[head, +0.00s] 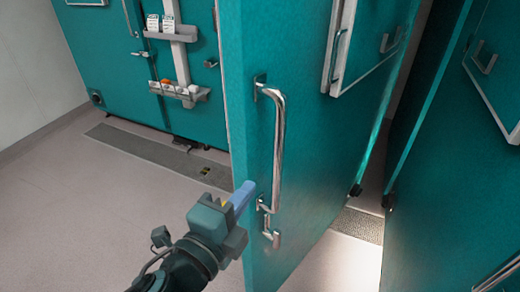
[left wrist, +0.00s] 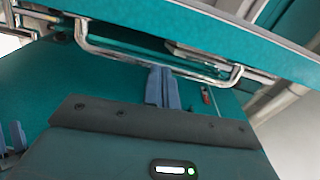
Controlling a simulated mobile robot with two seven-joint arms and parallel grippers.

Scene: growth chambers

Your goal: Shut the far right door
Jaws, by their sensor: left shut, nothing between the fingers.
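A teal door (head: 300,150) stands open in the middle of the head view, its near edge toward me. It has a long chrome handle (head: 279,145) with a small latch below it. My left gripper (head: 241,196) is shut and empty, with its blue fingers at the door's near edge, left of the handle's lower end. I cannot tell whether they touch the door. In the left wrist view, the shut fingers (left wrist: 161,88) point toward the chrome handle (left wrist: 150,58), which runs across the picture.
Another teal panel (head: 455,180) stands close on the right, with a gap between. A teal chamber front (head: 120,70) with small shelves (head: 180,92) stands behind on the left. A floor grate (head: 150,150) lies before it. The floor (head: 80,220) at left is clear.

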